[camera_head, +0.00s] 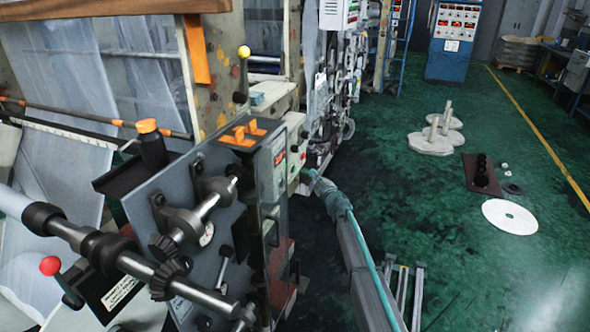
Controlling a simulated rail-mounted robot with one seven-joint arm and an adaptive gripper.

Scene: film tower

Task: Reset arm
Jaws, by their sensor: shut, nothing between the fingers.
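I cannot make out my gripper or its fingertips anywhere in the head view. The task names no other object. The large film machine (190,235) fills the left side, with a metal shaft and dark bevel gears (165,280) on its near face.
A grey beam (360,265) with a teal covering runs from the bottom centre towards the machine. Metal rails (403,290) lie beside it. A white disc (510,217), a brown board (482,174) and pale rolls (436,138) are on the green floor. A blue control cabinet (453,62) stands behind.

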